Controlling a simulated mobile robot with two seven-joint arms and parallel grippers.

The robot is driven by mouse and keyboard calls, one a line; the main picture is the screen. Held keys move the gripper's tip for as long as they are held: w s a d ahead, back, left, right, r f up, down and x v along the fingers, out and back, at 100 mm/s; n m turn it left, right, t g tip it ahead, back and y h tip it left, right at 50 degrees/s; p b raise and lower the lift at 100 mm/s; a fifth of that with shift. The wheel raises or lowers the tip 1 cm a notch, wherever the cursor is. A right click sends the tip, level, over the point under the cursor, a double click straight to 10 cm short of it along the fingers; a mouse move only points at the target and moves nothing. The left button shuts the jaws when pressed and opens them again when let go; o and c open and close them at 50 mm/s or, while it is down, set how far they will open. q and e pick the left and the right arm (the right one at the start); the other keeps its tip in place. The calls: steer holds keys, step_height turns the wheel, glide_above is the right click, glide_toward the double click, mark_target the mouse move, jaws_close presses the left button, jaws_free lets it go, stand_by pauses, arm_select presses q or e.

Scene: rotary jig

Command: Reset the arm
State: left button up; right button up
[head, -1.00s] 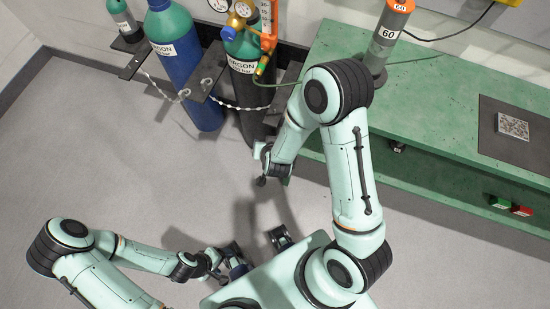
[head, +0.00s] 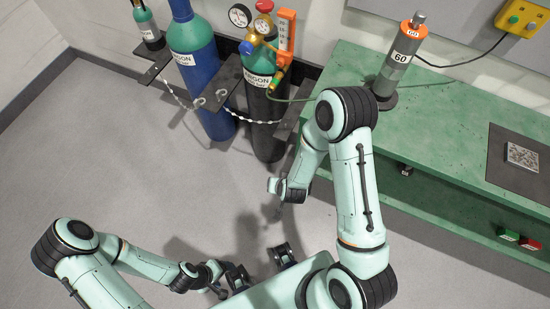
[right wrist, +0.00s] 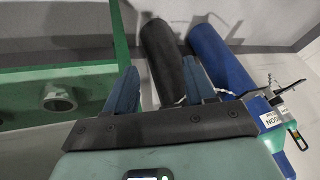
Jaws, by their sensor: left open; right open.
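My left arm comes in at the lower left of the head view, and its gripper (head: 221,288) hangs low over the floor, small and partly lost against dark parts there. It holds nothing that I can see. My right arm is bent over the green bench's front edge, with its forearm folded down and its gripper end near the floor left of the bench. In the right wrist view the right gripper (right wrist: 160,68) has its two blue fingers wide apart with nothing between them. A black cylinder (right wrist: 170,62) and a blue cylinder (right wrist: 220,62) show beyond them.
Chained gas cylinders (head: 200,65) stand at the wall. Floor at left is clear.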

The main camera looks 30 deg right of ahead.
steer(key=s+a+f+n+g+y, duration=0.1)
steer(key=s+a+f+g+y, duration=0.1)
steer(key=s, duration=0.6)
steer(key=s+a+f+n+g+y+p, duration=0.1)
steer(key=s+a+f+g+y, duration=0.1)
steer(key=s, duration=0.7)
step_height(320, 180, down, 3)
steer(key=shift+a+g, duration=0.55)
steer(key=shift+g, duration=0.55)
